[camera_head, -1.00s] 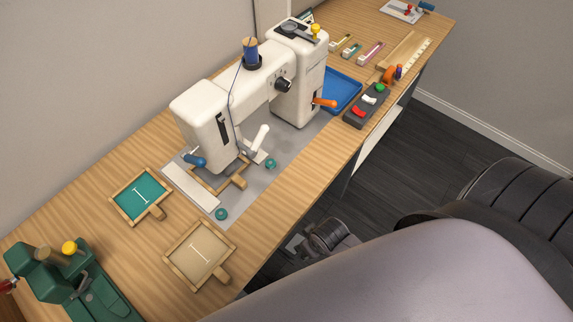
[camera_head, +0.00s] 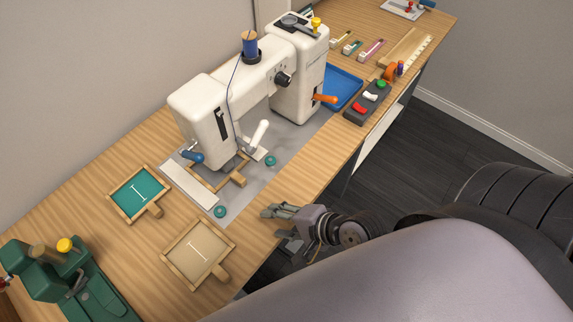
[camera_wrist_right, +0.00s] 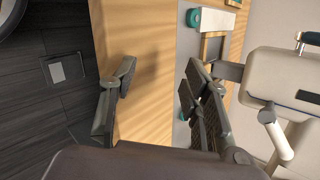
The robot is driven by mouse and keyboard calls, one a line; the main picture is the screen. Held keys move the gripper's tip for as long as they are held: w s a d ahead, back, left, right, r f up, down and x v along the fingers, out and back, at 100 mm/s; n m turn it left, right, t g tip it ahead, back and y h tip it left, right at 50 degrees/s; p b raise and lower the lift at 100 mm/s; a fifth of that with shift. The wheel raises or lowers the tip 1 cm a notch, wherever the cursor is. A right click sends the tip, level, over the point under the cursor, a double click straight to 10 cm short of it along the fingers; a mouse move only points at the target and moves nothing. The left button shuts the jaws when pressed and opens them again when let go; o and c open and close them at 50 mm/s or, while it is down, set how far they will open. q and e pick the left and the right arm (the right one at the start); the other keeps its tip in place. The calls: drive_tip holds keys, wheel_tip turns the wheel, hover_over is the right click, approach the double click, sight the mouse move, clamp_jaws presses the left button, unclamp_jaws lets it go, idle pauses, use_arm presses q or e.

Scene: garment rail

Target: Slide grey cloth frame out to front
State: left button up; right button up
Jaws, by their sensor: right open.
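The grey cloth frame (camera_head: 237,182) has a wooden rim and a short handle pointing toward the table's front edge. It lies flat under the head of the white sewing machine (camera_head: 202,112), which hides part of it. Part of its wood also shows in the right wrist view (camera_wrist_right: 204,46), behind one finger. My right gripper (camera_head: 281,225) is open and empty at the table's front edge, in front of the frame and apart from it. In the right wrist view my right gripper (camera_wrist_right: 158,85) has its fingers wide apart over the wooden table edge. My left gripper is not in view.
A teal cloth frame (camera_head: 139,194) and a beige cloth frame (camera_head: 197,252) lie to the left. Teal discs (camera_head: 220,211) sit on the grey plate near the frame. A control box (camera_head: 367,102) stands at right. Bare wood lies between the plate and the front edge.

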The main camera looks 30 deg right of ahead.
sight(239, 177)
drive_tip(key=r+m+t, duration=0.1)
drive_tip(key=m, duration=0.3)
drive_tip(key=w+d+r+m+t, duration=0.1)
drive_tip(key=m, duration=0.3)
drive_tip(key=w+d+r+m+t, duration=0.1)
drive_tip(key=m, duration=0.3)
drive_tip(key=shift+m+t, duration=0.3)
drive_tip(key=m, duration=0.1)
drive_tip(key=d+m, duration=0.1)
drive_tip(key=m, duration=0.1)
drive_tip(key=shift+w+d+r+m+t+h, duration=0.1)
drive_tip(key=shift+w+r+m+t+h, duration=0.1)
drive_tip(key=shift+m+t+h, duration=0.15)
drive_tip(key=x, duration=1.7)
drive_tip(key=shift+w+a+r+p, duration=0.15)
drive_tip(key=shift+w+a+p, duration=0.1)
drive_tip(key=shift+p, duration=0.1)
drive_tip(key=shift+d, duration=0.1)
clamp_jaws()
